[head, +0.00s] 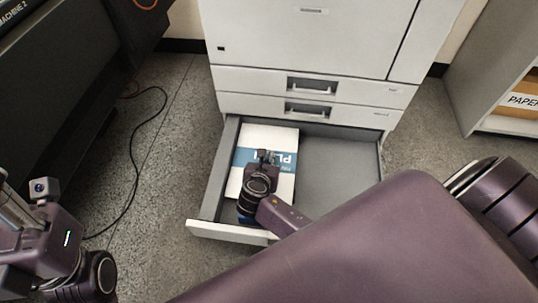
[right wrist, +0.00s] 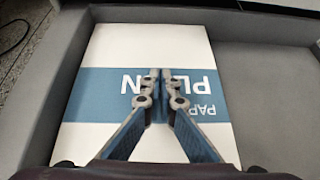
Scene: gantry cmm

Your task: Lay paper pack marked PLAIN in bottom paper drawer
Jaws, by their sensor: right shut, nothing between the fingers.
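The paper pack (head: 283,143), white with a blue band and upside-down lettering, lies flat in the left part of the open bottom drawer (head: 340,165). In the right wrist view the pack (right wrist: 150,45) shows "PLAIN" partly covered by my fingers. My right gripper (head: 263,157) is over the pack, shut and empty; its fingertips (right wrist: 160,74) meet above the blue band. I cannot tell whether they touch the pack. My left arm is at the lower left, away from the drawer; its gripper (head: 12,208) is partly cut off by the picture edge.
The drawer's right part is bare. The drawers above (head: 308,84) are shut in the white machine (head: 300,40). A shelf unit (head: 490,75) with a box labelled "PAPER" (head: 522,101) stands at right. A black cable (head: 137,165) lies on the floor at left.

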